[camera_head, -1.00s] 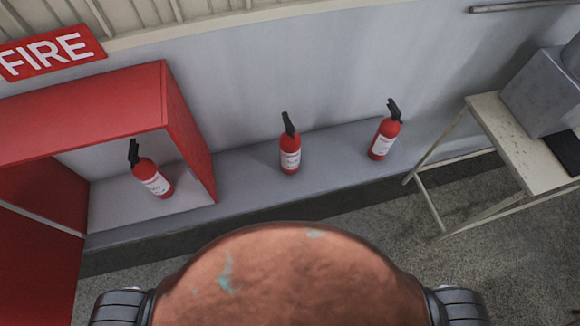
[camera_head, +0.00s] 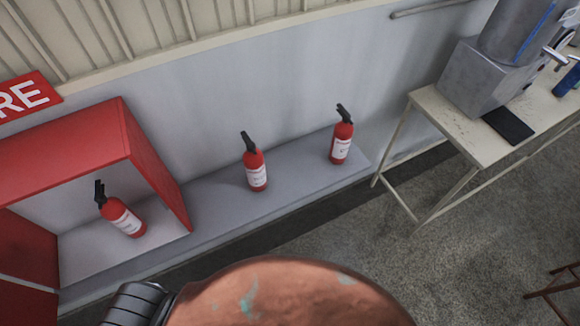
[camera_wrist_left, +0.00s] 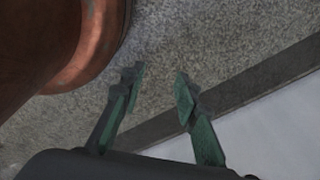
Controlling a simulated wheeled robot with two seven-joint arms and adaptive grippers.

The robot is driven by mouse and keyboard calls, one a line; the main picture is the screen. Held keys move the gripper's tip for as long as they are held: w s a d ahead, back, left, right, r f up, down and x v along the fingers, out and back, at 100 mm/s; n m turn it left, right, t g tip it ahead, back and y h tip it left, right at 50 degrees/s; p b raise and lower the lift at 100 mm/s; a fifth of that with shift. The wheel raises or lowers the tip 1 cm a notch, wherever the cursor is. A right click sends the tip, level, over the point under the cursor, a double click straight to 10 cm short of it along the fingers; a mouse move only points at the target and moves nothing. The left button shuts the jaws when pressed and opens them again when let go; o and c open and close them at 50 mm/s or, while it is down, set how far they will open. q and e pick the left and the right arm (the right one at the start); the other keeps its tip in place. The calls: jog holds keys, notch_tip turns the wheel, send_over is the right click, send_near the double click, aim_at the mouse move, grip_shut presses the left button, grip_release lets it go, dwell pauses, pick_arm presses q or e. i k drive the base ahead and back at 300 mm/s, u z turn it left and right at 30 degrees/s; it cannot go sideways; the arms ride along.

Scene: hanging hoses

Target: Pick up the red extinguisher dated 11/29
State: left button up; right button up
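Three red extinguishers with black handles and white labels stand in the head view. One extinguisher (camera_head: 122,216) is inside the open red cabinet (camera_head: 150,170) at the left. A second extinguisher (camera_head: 255,170) stands on the grey ledge (camera_head: 215,208) in the middle, and a third extinguisher (camera_head: 342,143) stands farther right on it. The dates on the labels are too small to read. My left gripper (camera_wrist_left: 157,82) shows in the left wrist view with its two green fingers apart and nothing between them, above the floor. My right gripper is not in view.
A pale table (camera_head: 470,130) at the right carries a grey metal box (camera_head: 485,80) and a dark flat item (camera_head: 508,125). A red sign (camera_head: 25,95) hangs above the cabinet. Bare floor (camera_head: 450,260) lies in front of the table.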

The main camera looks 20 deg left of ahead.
aim_at(253, 160)
jog(key=z, duration=0.15)
jog(key=i, duration=0.8)
jog(key=u, duration=2)
